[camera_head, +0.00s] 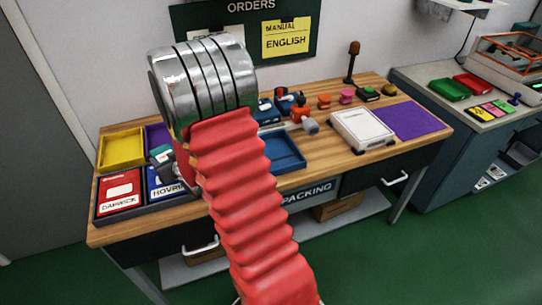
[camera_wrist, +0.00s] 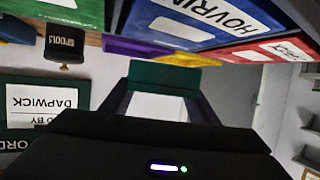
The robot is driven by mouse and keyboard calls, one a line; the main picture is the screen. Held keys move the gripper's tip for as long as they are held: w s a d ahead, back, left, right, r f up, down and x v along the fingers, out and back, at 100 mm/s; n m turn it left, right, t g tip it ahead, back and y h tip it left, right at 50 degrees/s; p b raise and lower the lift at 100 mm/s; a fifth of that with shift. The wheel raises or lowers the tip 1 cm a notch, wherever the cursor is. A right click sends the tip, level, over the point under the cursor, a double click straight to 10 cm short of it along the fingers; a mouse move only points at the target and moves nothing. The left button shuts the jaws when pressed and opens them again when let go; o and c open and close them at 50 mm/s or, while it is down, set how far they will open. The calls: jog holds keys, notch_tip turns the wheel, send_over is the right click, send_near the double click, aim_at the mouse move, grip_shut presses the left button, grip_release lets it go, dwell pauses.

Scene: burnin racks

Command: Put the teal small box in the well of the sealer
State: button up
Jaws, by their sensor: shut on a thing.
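My gripper (camera_wrist: 163,100) is shut on the teal small box (camera_wrist: 165,76), which shows between its dark fingers in the wrist view. In the head view the teal box (camera_head: 161,152) is a small patch above the left trays, partly hidden by my arm. A machine with an orange-framed clear lid (camera_head: 510,45), which looks like the sealer, stands on the grey counter at the far right, well away from my gripper. Its well cannot be made out.
Yellow (camera_head: 122,148), red (camera_head: 118,192) and blue (camera_head: 165,184) bins sit below my gripper on the wooden table. A blue tray (camera_head: 287,153), a white device (camera_head: 362,129) and a purple mat (camera_head: 410,119) lie rightward. Green (camera_head: 449,89) and red (camera_head: 474,84) boxes stand before the machine.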

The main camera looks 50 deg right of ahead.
jog(key=s+d, duration=0.2)
jog(key=d, duration=0.3)
jog(key=s+d+r+m+h, duration=0.1)
jog(key=s+d, duration=0.2)
jog(key=d, duration=0.3)
jog(key=s+d+m+h, duration=0.1)
jog(key=s+d, duration=0.1)
jog(key=d, duration=0.4)
jog(key=shift+s+d+r+g, duration=0.2)
jog(key=shift+s+d+g, duration=0.05)
jog(key=shift+s+g, duration=0.05)
jog(key=m+g+h, duration=0.1)
jog(key=m+h, duration=0.1)
jog(key=h, duration=0.1)
send_over(274, 154)
jog(key=shift+r, duration=0.4)
jog(key=shift+f, duration=2.95)
jog(key=shift+f, duration=2.1)
